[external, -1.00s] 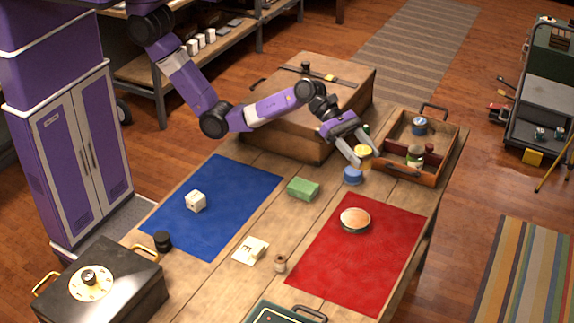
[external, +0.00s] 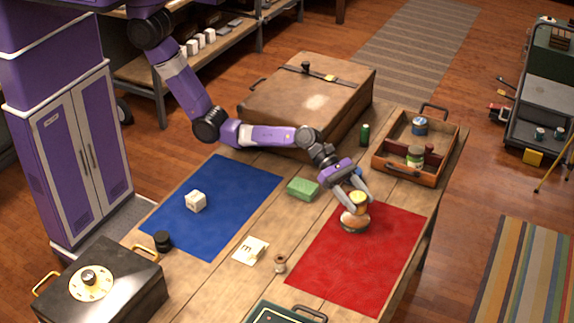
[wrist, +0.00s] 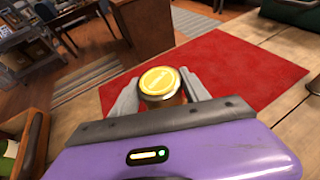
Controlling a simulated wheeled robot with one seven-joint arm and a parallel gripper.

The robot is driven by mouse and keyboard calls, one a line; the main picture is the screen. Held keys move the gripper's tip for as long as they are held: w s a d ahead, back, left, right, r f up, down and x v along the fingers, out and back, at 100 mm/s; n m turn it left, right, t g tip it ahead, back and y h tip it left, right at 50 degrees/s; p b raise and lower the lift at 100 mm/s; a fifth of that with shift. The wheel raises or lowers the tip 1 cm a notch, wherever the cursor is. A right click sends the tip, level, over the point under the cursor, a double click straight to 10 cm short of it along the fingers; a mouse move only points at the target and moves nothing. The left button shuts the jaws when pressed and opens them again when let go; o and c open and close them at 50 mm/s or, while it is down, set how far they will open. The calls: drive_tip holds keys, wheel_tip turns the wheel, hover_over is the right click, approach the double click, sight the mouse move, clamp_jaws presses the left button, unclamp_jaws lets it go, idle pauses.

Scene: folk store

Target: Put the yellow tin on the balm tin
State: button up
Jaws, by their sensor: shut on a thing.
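The yellow tin (external: 359,197) is between the fingers of my gripper (external: 357,201), which is shut on it. In the wrist view its round yellow lid (wrist: 160,80) faces up and its amber side shows between the fingers of my gripper (wrist: 161,92). A wide, low round tin with a pale orange top, which looks like the balm tin (external: 353,225), sits on the red mat. The yellow tin is over this tin in the external view and partly covers it. I cannot tell whether the two touch. The wrist view hides the low tin.
The red mat (external: 345,270) lies under the low tin. A wooden tray (external: 397,170) with jars and a dark green bottle (external: 364,135) stand behind. A green block (external: 303,188) lies to the left.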

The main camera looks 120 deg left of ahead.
drive_tip(key=shift+f+b, duration=0.35)
drive_tip(key=shift+f, duration=1.5)
drive_tip(key=shift+f, duration=0.1)
drive_tip(key=o, duration=1.4)
drive_tip(key=shift+s, duration=0.1)
drive_tip(key=p+v, duration=0.1)
drive_tip(key=v, duration=1.1)
drive_tip(key=shift+a, duration=0.1)
